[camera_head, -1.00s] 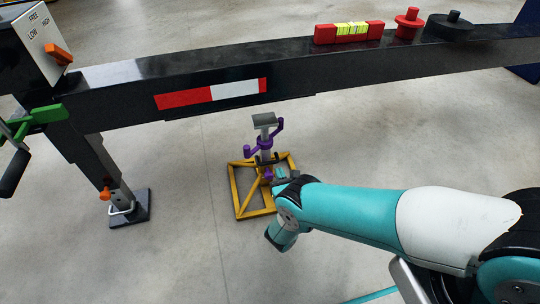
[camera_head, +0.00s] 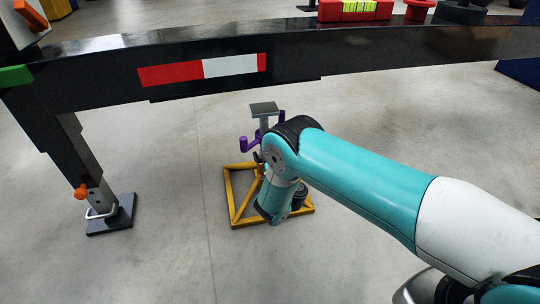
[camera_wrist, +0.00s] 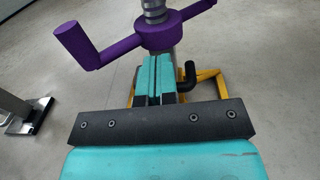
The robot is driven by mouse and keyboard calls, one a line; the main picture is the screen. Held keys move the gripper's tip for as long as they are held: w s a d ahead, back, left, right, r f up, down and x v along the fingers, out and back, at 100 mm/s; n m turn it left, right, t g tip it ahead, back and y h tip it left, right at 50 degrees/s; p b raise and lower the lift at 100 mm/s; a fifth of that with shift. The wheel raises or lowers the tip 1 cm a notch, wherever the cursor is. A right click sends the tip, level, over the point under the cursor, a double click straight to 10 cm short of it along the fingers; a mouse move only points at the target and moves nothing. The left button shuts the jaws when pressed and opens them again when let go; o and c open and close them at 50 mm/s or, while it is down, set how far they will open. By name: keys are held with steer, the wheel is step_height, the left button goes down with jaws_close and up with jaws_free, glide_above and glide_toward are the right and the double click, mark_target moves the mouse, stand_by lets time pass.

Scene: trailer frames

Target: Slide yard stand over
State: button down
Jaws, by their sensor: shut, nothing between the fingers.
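The yard stand (camera_head: 231,192) is on the floor below the trailer beam, with a yellow square base frame, a grey post with a purple cross handle, and a flat grey top plate (camera_head: 264,108). In the wrist view the purple handle (camera_wrist: 158,32) crosses just beyond my gripper (camera_wrist: 154,62). My gripper's teal fingers are together with nothing between them, pointing at the post just under the handle. I cannot tell whether they touch it. In the head view my arm hides the gripper and part of the stand.
The black trailer beam (camera_head: 350,52) with a red and white reflector (camera_head: 203,72) spans above the stand. A trailer leg with a foot plate (camera_head: 112,218) stands at the left. A red level (camera_head: 350,10) sits on the beam. The floor around the stand looks clear.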

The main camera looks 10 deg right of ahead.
steer(key=b, duration=0.2)
steer(key=shift+w+d+f+b, duration=0.1)
steer(key=shift+w+f+b, duration=0.1)
steer(key=shift+f+b, duration=0.15)
steer(key=shift+w+r+b, duration=0.2)
steer(key=shift+w+b, duration=0.15)
steer(key=shift+w, duration=0.65)
steer(key=shift+w+r+b, duration=0.15)
steer(key=shift+w+b, duration=0.15)
steer(key=shift+w, duration=0.7)
